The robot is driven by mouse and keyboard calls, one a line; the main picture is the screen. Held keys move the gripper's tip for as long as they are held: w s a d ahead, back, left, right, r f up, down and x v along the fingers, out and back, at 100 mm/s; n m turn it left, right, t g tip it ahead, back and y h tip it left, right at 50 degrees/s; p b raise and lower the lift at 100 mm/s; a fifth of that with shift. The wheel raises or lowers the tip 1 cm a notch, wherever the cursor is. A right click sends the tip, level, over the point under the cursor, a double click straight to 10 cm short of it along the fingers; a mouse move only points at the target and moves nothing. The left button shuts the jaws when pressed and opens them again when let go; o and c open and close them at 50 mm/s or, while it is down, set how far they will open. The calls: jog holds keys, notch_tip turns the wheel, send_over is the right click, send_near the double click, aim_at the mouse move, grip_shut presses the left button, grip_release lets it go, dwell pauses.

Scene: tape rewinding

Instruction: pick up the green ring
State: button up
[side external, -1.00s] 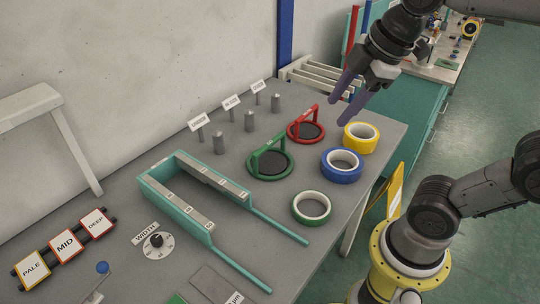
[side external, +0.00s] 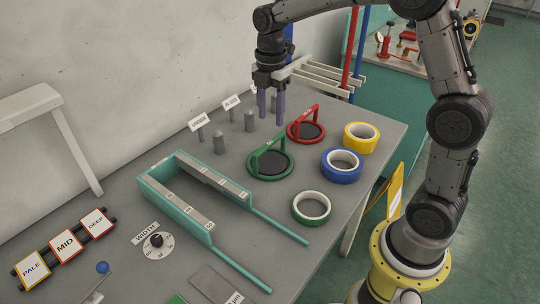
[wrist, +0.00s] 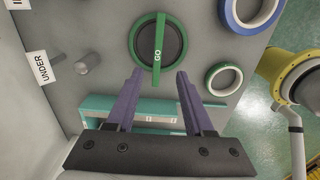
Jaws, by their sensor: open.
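A green-and-white ring (side external: 311,223) lies flat on the grey table, right of the teal rack. It shows right of my fingers in the wrist view (wrist: 209,85). A green round frame with a raised bar (side external: 256,159) and a dark disc stands behind it; in the wrist view the bar (wrist: 158,50) reads "GO", beyond my fingertips. My gripper (side external: 271,118) points down, open and empty, above the back of the table near the metal posts.
A blue ring (side external: 342,175) and a yellow ring (side external: 361,146) lie at the right, beside a red round frame (side external: 291,131). Labelled posts (side external: 219,145) stand along the back. The teal rack (side external: 149,190) has long arms reaching forward.

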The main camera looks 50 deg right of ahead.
aim_at(270, 142)
jog(key=f, duration=1)
jog(key=shift+w+d+f, duration=0.1)
jog(key=shift+w+f, duration=0.1)
jog(key=shift+f, duration=0.25)
dwell(0.5)
grip_shut()
